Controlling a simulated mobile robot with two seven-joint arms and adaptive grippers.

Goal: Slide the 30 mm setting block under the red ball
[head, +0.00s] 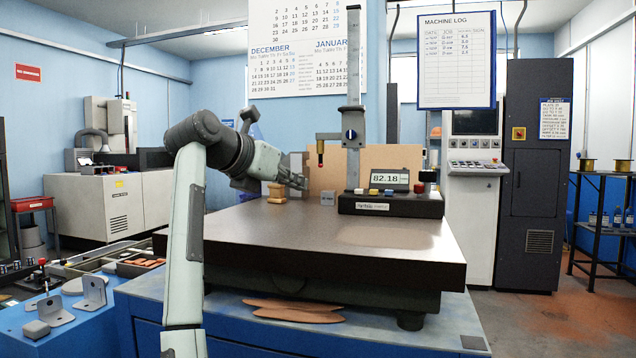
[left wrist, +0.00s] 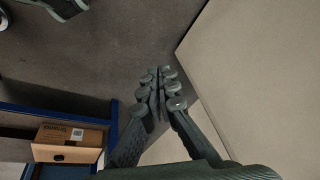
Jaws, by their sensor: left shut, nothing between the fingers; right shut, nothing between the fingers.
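The red ball (head: 320,149) hangs on the probe of the tall height gauge (head: 353,110), clear above the granite plate. A small grey block (head: 327,198) with a label too small to read stands on the plate below the ball. It may be the 30 mm setting block. My right gripper (head: 298,182) is shut and empty, left of this block and apart from it in the picture, above the plate. My left gripper (left wrist: 163,88) is shut and empty in the left wrist view, away from the block; it does not show in the head view.
A brass-coloured stepped piece (head: 277,193) stands by the right gripper. The gauge base (head: 390,205) has a display reading 82.18. The front of the granite plate (head: 300,235) is bare. A cardboard box (left wrist: 68,143) lies on a shelf below the left gripper.

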